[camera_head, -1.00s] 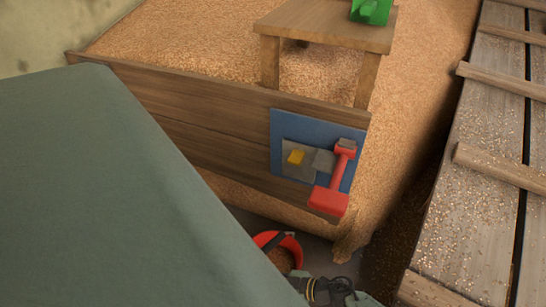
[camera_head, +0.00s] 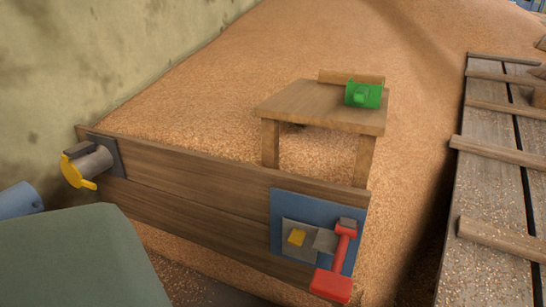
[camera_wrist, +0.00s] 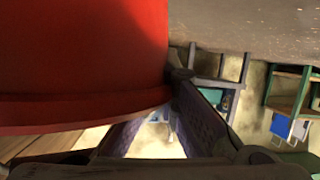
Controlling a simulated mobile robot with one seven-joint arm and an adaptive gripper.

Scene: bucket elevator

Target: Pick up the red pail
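The red pail (camera_wrist: 80,60) fills the upper left of the wrist view, very close to the camera, with its rim band along the lower edge. My gripper (camera_wrist: 160,130) shows below and beside it, its two dark fingers apart with a bright gap between them. The right finger's tip lies by the pail's right edge. The pail hides the far part of the left finger. I cannot tell whether the fingers press on the pail. Neither pail nor gripper shows in the head view.
A low plank wall (camera_head: 190,185) carries a red-handled lever (camera_head: 338,262) on a blue plate and a yellow-handled fitting (camera_head: 85,165). A wooden table (camera_head: 320,108) with a green pail (camera_head: 363,95) stands in the grain (camera_head: 330,40) behind. A slatted wooden walkway (camera_head: 495,190) runs along the right.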

